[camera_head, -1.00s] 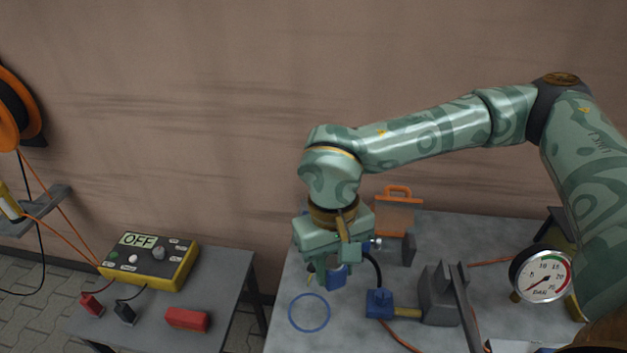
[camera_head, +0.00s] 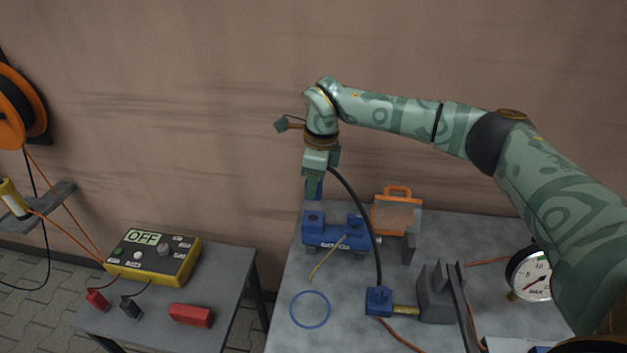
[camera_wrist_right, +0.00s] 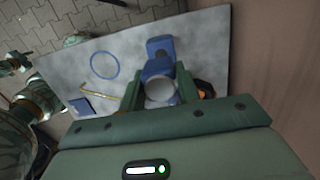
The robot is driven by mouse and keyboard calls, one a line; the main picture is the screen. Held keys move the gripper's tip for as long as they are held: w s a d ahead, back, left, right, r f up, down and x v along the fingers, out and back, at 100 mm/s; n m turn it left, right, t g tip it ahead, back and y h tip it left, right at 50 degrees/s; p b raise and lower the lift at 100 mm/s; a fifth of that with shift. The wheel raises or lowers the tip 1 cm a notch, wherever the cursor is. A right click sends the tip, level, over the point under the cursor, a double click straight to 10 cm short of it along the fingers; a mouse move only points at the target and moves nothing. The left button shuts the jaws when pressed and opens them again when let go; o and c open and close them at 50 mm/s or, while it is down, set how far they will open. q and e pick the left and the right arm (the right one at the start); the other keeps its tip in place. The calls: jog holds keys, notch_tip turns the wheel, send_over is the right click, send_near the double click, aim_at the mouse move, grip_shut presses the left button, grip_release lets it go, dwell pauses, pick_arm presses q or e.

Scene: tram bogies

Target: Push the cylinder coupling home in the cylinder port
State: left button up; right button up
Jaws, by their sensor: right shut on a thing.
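A black hose runs from beside the gripper down to a blue block (camera_head: 379,302). A short brass piece (camera_head: 407,311) joins this block to a grey stand. In the wrist view the fingers (camera_wrist_right: 161,90) close around a round, pale-topped piece. The gripper hides most of the held part, and I cannot tell for sure that it is the coupling. I cannot clearly make out the cylinder port. My left gripper is not in view.
A blue two-holed block (camera_head: 335,230) with a thin yellow rod stands below the gripper. Nearby are an orange-handled case (camera_head: 397,212), a blue ring (camera_head: 310,309), a grey stand (camera_head: 438,290) and a dial gauge (camera_head: 529,275). A control box (camera_head: 153,257) reads OFF on the left table.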

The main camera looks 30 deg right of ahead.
jog(key=shift+f, duration=0.2)
jog(key=shift+f+b, duration=2.25)
jog(key=shift+f, duration=0.5)
jog(key=shift+r+p, duration=0.1)
jog(key=shift+p, duration=0.9)
jog(key=shift+f, duration=0.6)
dwell(0.4)
jog(key=o, duration=1)
jog(key=r+p, duration=0.1)
jog(key=r, duration=0.4)
jog(key=d+r+p, duration=0.1)
jog(key=r, duration=0.4)
jog(key=s+r+p, duration=0.1)
jog(key=r+p, duration=0.1)
jog(key=r, duration=0.4)
jog(key=shift+s+d, duration=0.1)
jog(key=shift+d, duration=0.15)
